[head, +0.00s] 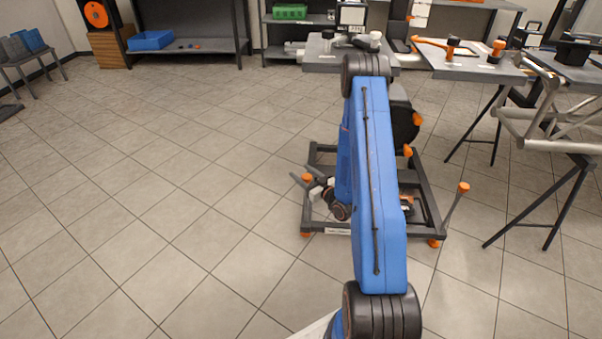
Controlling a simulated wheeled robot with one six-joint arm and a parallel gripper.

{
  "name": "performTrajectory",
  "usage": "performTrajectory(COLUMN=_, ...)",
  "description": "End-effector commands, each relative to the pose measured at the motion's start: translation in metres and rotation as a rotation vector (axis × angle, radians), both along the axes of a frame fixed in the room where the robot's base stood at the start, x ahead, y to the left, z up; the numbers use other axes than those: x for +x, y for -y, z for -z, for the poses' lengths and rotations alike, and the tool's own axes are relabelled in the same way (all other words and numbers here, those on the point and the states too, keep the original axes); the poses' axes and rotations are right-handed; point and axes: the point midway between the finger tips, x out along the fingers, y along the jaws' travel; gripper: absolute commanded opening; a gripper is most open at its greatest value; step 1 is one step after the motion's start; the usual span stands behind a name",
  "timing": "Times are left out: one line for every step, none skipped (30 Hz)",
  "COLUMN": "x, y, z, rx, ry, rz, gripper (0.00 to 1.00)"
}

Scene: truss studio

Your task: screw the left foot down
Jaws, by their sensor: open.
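A dark metal base frame (427,180) stands on the tiled floor, partly hidden behind my blue arm. At its front left corner is an orange foot (305,235) low at the floor. An orange knob (308,177) shows above that corner, beside my gripper (302,182). My gripper is open, at the frame's left side. I cannot tell whether its fingers touch the knob or are apart from it. At the front right corner is another orange foot (434,244), with a tilted rod topped by an orange knob (463,187).
A trestle table (470,72) with orange-handled tools stands at the back right, with silver truss (545,118) beside it. A shelf (195,46) with a blue bin (151,40) is at the back. The floor to the left is clear.

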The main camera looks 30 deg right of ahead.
Motion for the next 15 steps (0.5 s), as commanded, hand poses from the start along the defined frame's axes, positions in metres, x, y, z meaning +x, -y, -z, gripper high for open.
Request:
performTrajectory(x=0.0038, y=-0.0009, z=-0.0003, rx=0.000, ry=0.001, rz=0.000, gripper=0.55)
performTrajectory(x=0.0054, y=-0.0011, z=-0.0003, rx=0.000, ry=0.001, rz=0.001, gripper=0.55)
performTrajectory(x=0.0072, y=-0.0014, z=-0.0003, rx=0.000, ry=0.001, rz=0.001, gripper=0.55)
performTrajectory(x=0.0082, y=-0.0015, z=-0.0002, rx=0.001, ry=0.001, rz=0.001, gripper=0.55)
performTrajectory(x=0.0090, y=-0.0016, z=-0.0003, rx=0.001, ry=0.001, rz=0.001, gripper=0.55)
performTrajectory(x=0.0097, y=-0.0018, z=-0.0003, rx=0.001, ry=0.001, rz=0.001, gripper=0.55)
performTrajectory(x=0.0100, y=-0.0018, z=-0.0002, rx=0.001, ry=0.000, rz=0.001, gripper=0.55)
performTrajectory(x=0.0102, y=-0.0019, z=-0.0002, rx=0.001, ry=0.000, rz=0.001, gripper=0.55)
performTrajectory(x=0.0102, y=-0.0019, z=-0.0002, rx=0.001, ry=0.000, rz=0.001, gripper=0.55)
performTrajectory(x=0.0102, y=-0.0019, z=-0.0001, rx=0.001, ry=0.000, rz=0.001, gripper=0.55)
performTrajectory(x=0.0101, y=-0.0019, z=-0.0001, rx=0.001, ry=0.000, rz=0.001, gripper=0.55)
performTrajectory(x=0.0101, y=-0.0019, z=-0.0001, rx=0.001, ry=0.000, rz=0.001, gripper=0.55)
performTrajectory(x=0.0100, y=-0.0018, z=-0.0001, rx=0.001, ry=0.000, rz=0.001, gripper=0.55)
performTrajectory(x=0.0100, y=-0.0018, z=-0.0001, rx=0.001, ry=0.000, rz=0.001, gripper=0.52)
performTrajectory(x=0.0100, y=-0.0018, z=-0.0001, rx=0.001, ry=0.000, rz=0.001, gripper=0.43)
